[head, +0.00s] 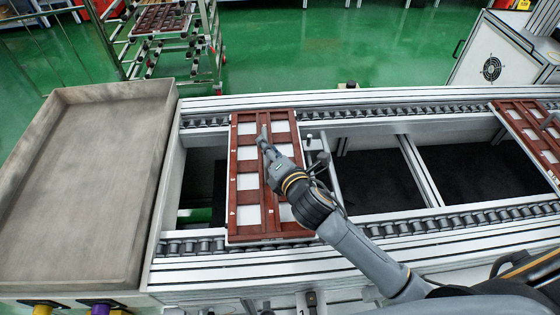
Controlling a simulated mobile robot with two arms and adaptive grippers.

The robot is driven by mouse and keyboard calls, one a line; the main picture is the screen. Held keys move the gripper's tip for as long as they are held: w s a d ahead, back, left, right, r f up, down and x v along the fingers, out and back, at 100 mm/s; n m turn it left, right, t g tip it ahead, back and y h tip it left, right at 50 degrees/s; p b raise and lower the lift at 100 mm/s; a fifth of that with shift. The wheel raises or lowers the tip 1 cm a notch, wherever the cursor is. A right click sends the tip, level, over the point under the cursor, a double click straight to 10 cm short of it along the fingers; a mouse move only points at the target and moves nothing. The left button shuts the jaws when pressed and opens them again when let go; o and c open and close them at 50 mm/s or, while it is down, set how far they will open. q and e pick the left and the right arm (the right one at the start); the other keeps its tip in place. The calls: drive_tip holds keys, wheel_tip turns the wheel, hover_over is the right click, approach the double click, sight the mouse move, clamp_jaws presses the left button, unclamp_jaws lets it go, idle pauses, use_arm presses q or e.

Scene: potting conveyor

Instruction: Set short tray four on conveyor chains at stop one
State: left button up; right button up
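A reddish-brown short tray (233,172) with pale square cells lies across both conveyor chains, near the left end of the conveyor. Small marks show on its left rim, but I cannot read a tray number for certain. The far chain (400,111) and near chain (440,226) run left to right. My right gripper (264,134) reaches over the tray from the lower right, with its tips at the middle divider. Its fingers look close together; whether they grip the divider cannot be told. My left gripper is out of view.
A large empty grey bin (85,190) stands left of the conveyor. Another reddish-brown tray (528,136) lies at the right edge. A wheeled rack (165,45) holding a tray stands behind. The chains between the two trays are clear.

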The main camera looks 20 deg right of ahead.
drive_tip(key=v, duration=0.8)
drive_tip(key=shift+s, duration=0.3)
drive_tip(key=shift+r, duration=0.15)
